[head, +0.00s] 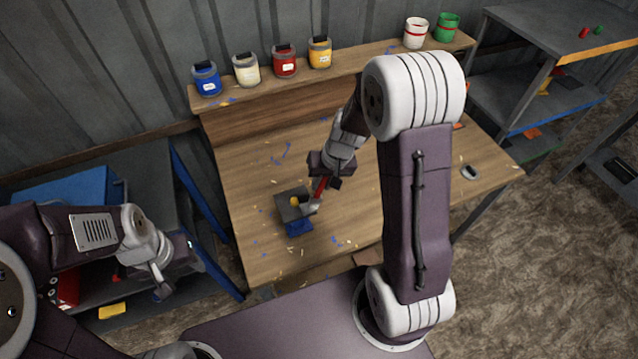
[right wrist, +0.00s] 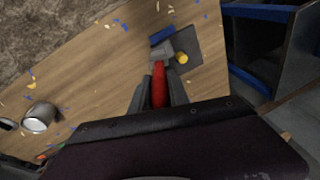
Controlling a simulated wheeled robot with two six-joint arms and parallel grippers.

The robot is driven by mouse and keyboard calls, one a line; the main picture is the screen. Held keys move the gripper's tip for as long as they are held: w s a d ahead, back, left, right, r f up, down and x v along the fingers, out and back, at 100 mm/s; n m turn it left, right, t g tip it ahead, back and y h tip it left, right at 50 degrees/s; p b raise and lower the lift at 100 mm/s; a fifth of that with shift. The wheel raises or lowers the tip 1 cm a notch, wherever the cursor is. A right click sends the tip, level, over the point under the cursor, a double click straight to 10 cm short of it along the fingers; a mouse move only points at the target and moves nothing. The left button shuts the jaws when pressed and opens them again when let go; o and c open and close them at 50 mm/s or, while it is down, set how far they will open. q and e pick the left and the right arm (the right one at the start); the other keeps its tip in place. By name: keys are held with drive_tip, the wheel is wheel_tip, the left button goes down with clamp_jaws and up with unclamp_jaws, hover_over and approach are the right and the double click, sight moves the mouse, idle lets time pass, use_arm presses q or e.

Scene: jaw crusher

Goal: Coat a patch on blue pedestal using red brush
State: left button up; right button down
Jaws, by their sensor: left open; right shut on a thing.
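My right gripper (head: 327,178) is shut on the red brush (head: 319,189). The brush's red handle also shows between the fingers in the right wrist view (right wrist: 159,86). The brush's grey head points down at a dark grey plate (head: 285,212) with a small yellow piece (right wrist: 182,58) on it. A blue block (head: 299,228), apparently the blue pedestal, shows at the plate's near edge and in the right wrist view (right wrist: 162,36). The head overlaps the plate in view; I cannot tell if it touches. My left gripper (head: 162,285) is open and empty, left of the table.
Blue (head: 207,79), white (head: 247,70), red (head: 285,62) and yellow (head: 320,53) paint jars stand on the back shelf (head: 365,58). A red-banded white can and a green can stand further right. Paint flecks dot the wooden table (head: 262,165). Metal shelving flanks both sides.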

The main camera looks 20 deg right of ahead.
drive_tip(key=shift+s+a, duration=0.1)
drive_tip(key=shift+a, duration=1.55)
drive_tip(key=shift+a+p, duration=0.1)
drive_tip(key=shift+p, duration=0.2)
drive_tip(key=a+p, duration=0.2)
drive_tip(key=a, duration=0.4)
drive_tip(key=shift+a, duration=0.15)
